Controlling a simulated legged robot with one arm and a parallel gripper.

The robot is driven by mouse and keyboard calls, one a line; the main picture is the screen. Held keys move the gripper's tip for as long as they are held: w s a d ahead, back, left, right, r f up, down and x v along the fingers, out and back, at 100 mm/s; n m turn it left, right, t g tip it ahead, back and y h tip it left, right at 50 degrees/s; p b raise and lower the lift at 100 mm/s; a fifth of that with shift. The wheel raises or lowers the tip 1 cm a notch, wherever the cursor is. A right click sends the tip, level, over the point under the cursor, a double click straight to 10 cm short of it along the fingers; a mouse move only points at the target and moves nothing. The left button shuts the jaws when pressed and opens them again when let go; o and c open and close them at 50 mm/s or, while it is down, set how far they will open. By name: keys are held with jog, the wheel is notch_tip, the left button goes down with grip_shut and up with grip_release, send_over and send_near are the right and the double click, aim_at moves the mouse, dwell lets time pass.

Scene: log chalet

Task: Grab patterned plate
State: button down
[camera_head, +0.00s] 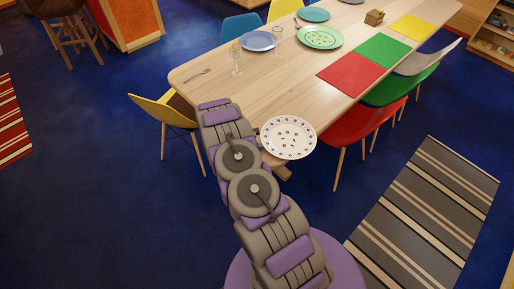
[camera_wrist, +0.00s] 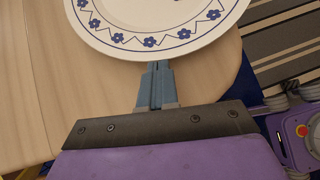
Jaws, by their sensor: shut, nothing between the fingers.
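The patterned plate (camera_head: 289,137) is white with small blue flowers and a blue zigzag line round its rim. It lies at the near end of the wooden table, close to the edge. In the wrist view the plate (camera_wrist: 150,42) fills the top, partly cut off by the frame. My gripper (camera_wrist: 157,68) has its blue-grey fingers together and empty. The fingertips are right at the plate's near rim; I cannot tell whether they touch it. In the head view my arm hides most of the gripper.
The wooden table (camera_head: 262,84) also holds a blue plate (camera_head: 258,41), a green plate (camera_head: 320,37), glasses, a fork and coloured mats. A yellow chair (camera_head: 163,110) stands left of my arm and a red chair (camera_head: 352,133) right. Open blue floor lies at the left.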

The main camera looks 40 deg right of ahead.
jog(key=shift+s+d+r+p, duration=0.1)
jog(key=shift+d+p, duration=0.2)
jog(key=shift+d, duration=0.8)
